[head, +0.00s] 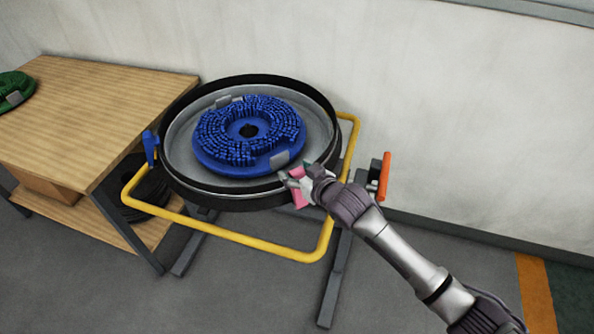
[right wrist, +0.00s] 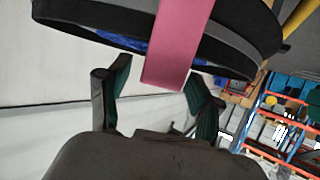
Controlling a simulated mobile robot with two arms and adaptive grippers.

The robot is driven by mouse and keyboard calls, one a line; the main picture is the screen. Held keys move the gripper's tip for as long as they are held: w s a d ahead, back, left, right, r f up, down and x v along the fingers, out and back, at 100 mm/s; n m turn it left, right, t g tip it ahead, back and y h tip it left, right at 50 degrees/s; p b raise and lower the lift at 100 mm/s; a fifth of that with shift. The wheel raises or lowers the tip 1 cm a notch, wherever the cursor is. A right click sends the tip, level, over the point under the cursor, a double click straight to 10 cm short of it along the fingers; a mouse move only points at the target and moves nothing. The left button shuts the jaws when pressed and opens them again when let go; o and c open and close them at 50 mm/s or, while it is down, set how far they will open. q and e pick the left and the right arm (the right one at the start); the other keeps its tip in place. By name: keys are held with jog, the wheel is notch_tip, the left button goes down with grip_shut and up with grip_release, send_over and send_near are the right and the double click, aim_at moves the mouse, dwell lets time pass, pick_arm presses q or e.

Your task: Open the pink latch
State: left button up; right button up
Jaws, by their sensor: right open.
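The pink latch (head: 299,193) is at the near right rim of the round black-rimmed tank (head: 186,193), partly hidden by my right gripper. In the right wrist view the latch (right wrist: 175,45) is a flat pink strip that hangs across the tank's dark rim, its lower end reaching between the fingers. My right gripper (head: 291,180) is open at the latch; in the right wrist view the gripper (right wrist: 158,92) shows a finger on each side with gaps to the pink strip. I cannot tell whether either finger touches it. My left gripper is not in view.
A blue brush disc (head: 225,155) lies in the tank. A yellow tube frame (head: 250,243) surrounds it, with a blue handle (head: 150,148) at left and an orange handle (head: 384,176) at right. A wooden table (head: 90,100) holds a green disc (head: 14,90). A wall stands behind.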

grip_shut()
jog(key=shift+s, duration=0.1)
